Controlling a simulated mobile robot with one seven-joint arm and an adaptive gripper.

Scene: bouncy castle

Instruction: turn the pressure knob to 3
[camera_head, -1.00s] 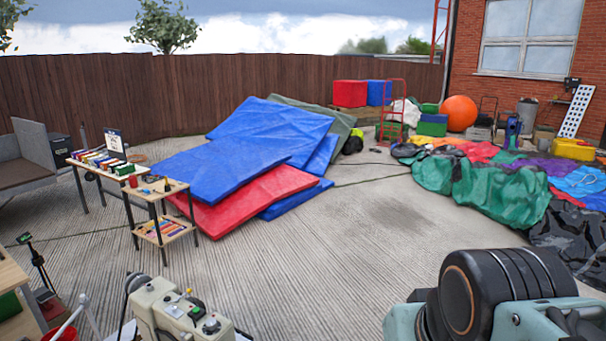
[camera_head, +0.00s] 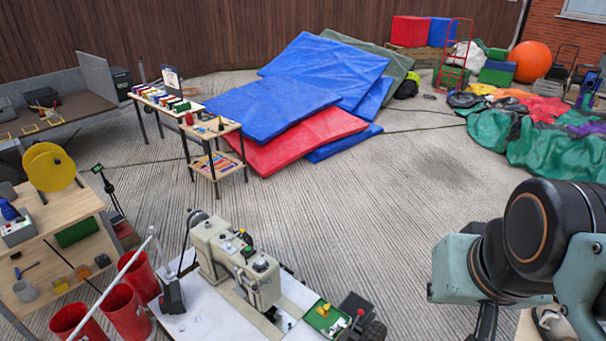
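A beige machine (camera_head: 240,262), looking like a sewing machine, stands on a white table (camera_head: 190,322) at the bottom centre. On its top are a round dark knob (camera_head: 261,264) and small red, yellow and green parts. I cannot tell for certain which of these is the pressure knob, and no dial numbers are readable. My arm's black and teal links fill the lower right, apart from the machine. My gripper is not in view.
Red buckets (camera_head: 125,312) stand left of the machine, beside a wooden bench (camera_head: 60,222) with a yellow reel (camera_head: 48,167). A green tray (camera_head: 326,318) sits right of the machine. Blue and red mats (camera_head: 290,90) lie behind. Concrete between machine and arm is clear.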

